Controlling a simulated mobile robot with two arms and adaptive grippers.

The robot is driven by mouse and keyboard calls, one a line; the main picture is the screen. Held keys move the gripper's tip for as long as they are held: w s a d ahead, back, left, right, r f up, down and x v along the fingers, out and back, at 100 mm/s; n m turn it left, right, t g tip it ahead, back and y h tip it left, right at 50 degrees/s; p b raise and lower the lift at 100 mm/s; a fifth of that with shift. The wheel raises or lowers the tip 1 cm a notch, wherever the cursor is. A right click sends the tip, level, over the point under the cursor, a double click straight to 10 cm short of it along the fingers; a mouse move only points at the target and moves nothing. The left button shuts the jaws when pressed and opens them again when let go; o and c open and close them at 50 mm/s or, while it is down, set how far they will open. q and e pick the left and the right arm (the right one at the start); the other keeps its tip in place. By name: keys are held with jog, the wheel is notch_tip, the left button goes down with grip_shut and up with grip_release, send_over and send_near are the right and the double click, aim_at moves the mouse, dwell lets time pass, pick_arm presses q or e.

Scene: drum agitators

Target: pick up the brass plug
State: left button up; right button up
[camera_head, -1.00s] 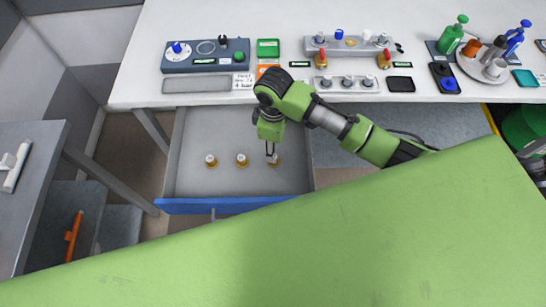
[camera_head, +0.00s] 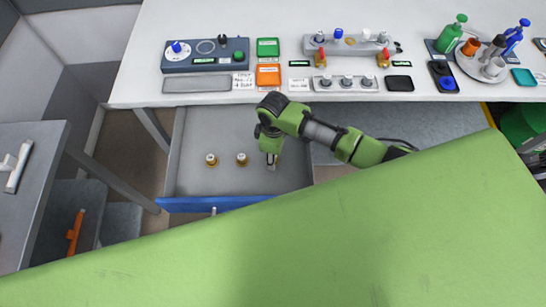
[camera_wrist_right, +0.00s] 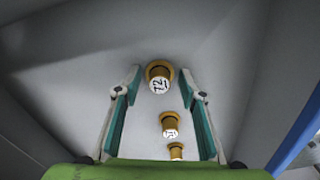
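Several brass-coloured plugs with white labelled tops stand in a row in an open grey drawer (camera_head: 190,128). In the head view, the left plug (camera_head: 211,160) and the middle plug (camera_head: 241,159) show clearly; the right one is mostly hidden behind my right gripper (camera_head: 271,165). In the right wrist view, the nearest brass plug (camera_wrist_right: 158,75) stands between the open fingertips of my right gripper (camera_wrist_right: 160,82), with space on both sides. I cannot tell how far down the fingers reach. My left gripper is not in view.
The drawer has a blue front (camera_head: 215,204) and grey side walls. The white worktop (camera_head: 210,25) above it carries a control box (camera_head: 204,57), coloured trays and a valve manifold (camera_head: 352,45). A grey bench (camera_head: 35,180) stands at the left.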

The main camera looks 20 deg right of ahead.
grip_shut()
jog(key=shift+r, duration=0.1)
